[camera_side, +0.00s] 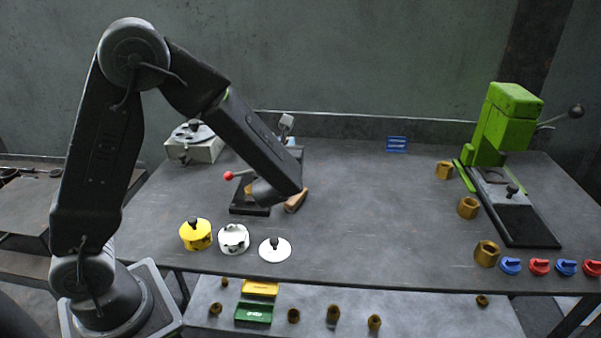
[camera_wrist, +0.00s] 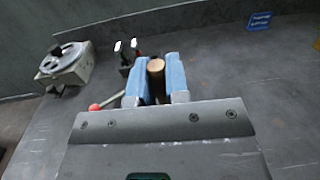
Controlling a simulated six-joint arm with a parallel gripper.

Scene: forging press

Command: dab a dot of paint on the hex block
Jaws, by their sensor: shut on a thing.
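My gripper (camera_wrist: 157,80) has its two blue jaws closed on a brown rounded wooden piece (camera_wrist: 156,68), which looks like a handle. Its light brown end (camera_side: 296,203) shows below my wrist in the side view. Its lower end and any bristles are hidden. A brass hex block (camera_side: 248,188) seems to sit in the dark fixture (camera_side: 249,210) behind my wrist, mostly hidden. Several loose brass hex blocks, one nearest the front (camera_side: 487,254), stand at right.
A white knobbed disc (camera_side: 275,249) lies beside the pots. The fixture's red-knobbed lever (camera_side: 229,175) sticks out left. A grey dial device (camera_side: 194,146) stands behind. A green press (camera_side: 508,120) and red and blue knobs (camera_side: 540,267) are at right. The table's middle is clear.

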